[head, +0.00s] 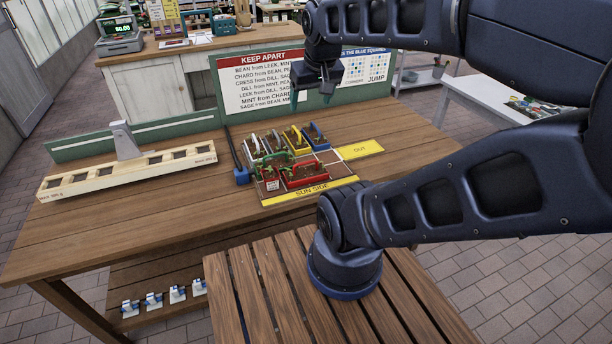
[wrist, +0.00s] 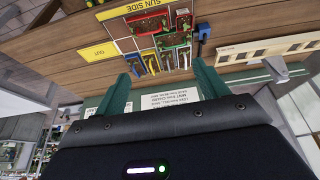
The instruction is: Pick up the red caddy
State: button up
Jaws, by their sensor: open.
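A long red caddy (head: 305,176) with plants in it sits at the front of the gridded board (head: 330,178), by the yellow "SUN SIDE" strip. In the wrist view the red caddy (wrist: 148,26) lies beyond my fingertips. A smaller red-looking box with a white label (head: 271,185) stands to its left, and a green caddy (head: 276,161) is just behind it on the left. My gripper (head: 312,98) is open and empty, raised above the back of the table. Its two green fingers (wrist: 162,70) point towards the board in the wrist view, well apart from the caddies.
Yellow (head: 295,139) and blue (head: 316,137) caddies stand close together behind, beside others. A dark blue tool (head: 240,172) lies left of the board. A wooden rack (head: 130,172) is further left. A sign (head: 255,84) stands at the back. The table's right side is clear.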

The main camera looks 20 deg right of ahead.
jog(key=w+d+f+n+g+h, duration=0.1)
jog(key=w+f+n+g+h, duration=0.2)
jog(key=w+f+n, duration=0.7)
jog(key=n+g+h, duration=0.2)
jog(key=n, duration=0.6)
send_near(302, 173)
jog(key=shift+y, duration=0.3)
jog(key=shift+d+x, duration=0.2)
jog(key=shift+x, duration=2.05)
jog(key=shift+d+x, duration=0.15)
jog(key=shift+x, duration=2.1)
jog(key=shift+r, duration=0.15)
jog(key=c, duration=0.8)
jog(key=shift+r, duration=0.15)
